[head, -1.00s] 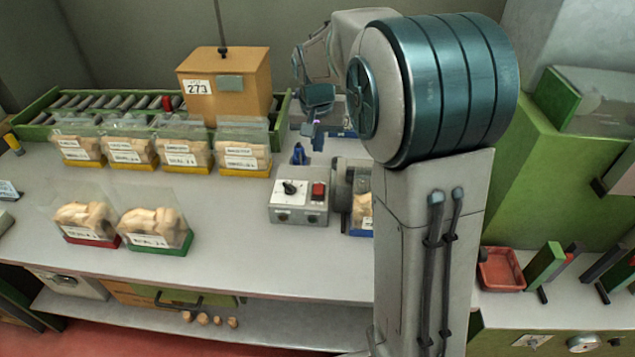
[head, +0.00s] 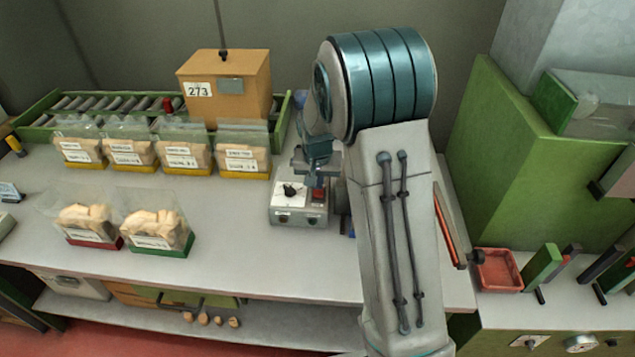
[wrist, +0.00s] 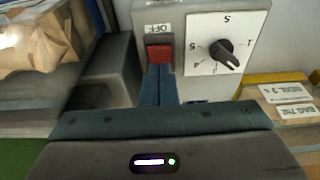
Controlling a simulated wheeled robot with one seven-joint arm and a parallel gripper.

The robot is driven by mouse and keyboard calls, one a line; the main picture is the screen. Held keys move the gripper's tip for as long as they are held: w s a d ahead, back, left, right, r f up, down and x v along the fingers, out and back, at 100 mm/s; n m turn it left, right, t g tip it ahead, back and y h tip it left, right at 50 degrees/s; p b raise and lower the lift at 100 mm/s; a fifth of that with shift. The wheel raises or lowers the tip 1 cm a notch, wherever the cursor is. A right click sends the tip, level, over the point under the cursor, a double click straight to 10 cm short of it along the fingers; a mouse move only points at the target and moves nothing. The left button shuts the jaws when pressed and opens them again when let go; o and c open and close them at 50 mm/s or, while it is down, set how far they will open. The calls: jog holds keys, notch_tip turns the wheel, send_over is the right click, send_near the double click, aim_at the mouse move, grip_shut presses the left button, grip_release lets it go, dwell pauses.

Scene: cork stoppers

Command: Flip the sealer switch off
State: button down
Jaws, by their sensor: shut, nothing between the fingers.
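The sealer's grey control box (head: 287,214) stands on the bench, partly behind my arm in the head view. In the wrist view it has a red rocker switch (wrist: 160,53) beside an OFF label (wrist: 157,29), and a black dial (wrist: 222,51) on a white scale plate. My gripper (wrist: 159,70) is shut and empty, its blue fingertips right at the edge of the red switch. I cannot tell whether they press on it. In the head view my gripper (head: 318,186) is over the switch side of the box. The sealer body is mostly hidden by my arm there.
Several bags of corks (head: 180,156) stand behind and left of the box; two more (head: 153,226) are near the front. A carton (head: 235,88) sits on the roller conveyor at the back. In the wrist view a bag (wrist: 35,40) is close at left.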

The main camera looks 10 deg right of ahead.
jog(key=shift+f, duration=0.5)
jog(key=shift+s+a+f+b, duration=0.15)
jog(key=shift+f+b, duration=0.2)
jog(key=shift+b, duration=0.4)
jog(key=shift+s+f+t+b, duration=0.2)
jog(key=shift+f+t+b, duration=0.3)
jog(key=shift+b, duration=0.7)
jog(key=shift+r, duration=0.45)
jog(key=shift+w, duration=0.15)
jog(key=shift+w+d+r+p, duration=0.2)
jog(key=shift+w+d+p, duration=0.1)
jog(key=shift+w, duration=0.3)
